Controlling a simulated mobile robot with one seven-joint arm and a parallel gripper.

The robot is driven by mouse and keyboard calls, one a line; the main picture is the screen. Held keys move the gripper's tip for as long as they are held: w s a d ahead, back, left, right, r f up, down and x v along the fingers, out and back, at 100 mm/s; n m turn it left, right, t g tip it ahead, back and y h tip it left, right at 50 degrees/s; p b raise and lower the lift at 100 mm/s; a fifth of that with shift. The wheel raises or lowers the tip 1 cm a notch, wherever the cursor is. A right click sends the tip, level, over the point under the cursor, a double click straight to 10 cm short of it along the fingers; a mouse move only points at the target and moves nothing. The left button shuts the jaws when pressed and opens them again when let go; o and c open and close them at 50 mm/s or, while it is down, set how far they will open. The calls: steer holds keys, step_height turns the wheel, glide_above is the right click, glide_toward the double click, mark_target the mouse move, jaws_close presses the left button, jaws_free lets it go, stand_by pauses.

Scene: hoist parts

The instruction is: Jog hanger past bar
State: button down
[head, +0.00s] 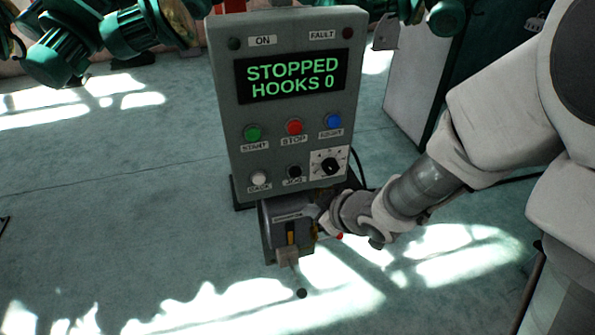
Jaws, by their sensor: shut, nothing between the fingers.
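A grey control panel (292,118) stands in the middle of the head view. Its green display (292,76) reads "STOPPED" and "HOOKS 0". A dark JOG button (294,172) is low on its face, left of a black rotary knob (330,165). Green (252,133), red (294,127) and blue (333,121) buttons form a row above, and a pale button (259,178) is at lower left. My gripper (322,224) is shut, low beside the grey box under the panel and below the JOG button. Its fingertips are hard to make out. I cannot make out a hanger or bar.
The small grey box (284,232) with an orange lever sits under the panel. Teal hoist machines (110,35) hang across the top left. A pale cabinet (425,75) stands behind at right. The floor (120,210) left of the panel is clear, with bright sun patches.

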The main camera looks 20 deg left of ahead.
mark_target(295, 172)
steer(key=w+a+p, duration=0.1)
steer(key=w+a, duration=0.3)
steer(key=w, duration=0.3)
steer(key=shift+w+a+p, duration=0.25)
steer(key=shift+a+p, duration=0.05)
steer(key=shift+p, duration=0.1)
stand_by(1.8)
steer(key=shift+w+a, duration=0.2)
steer(key=shift+w, duration=0.15)
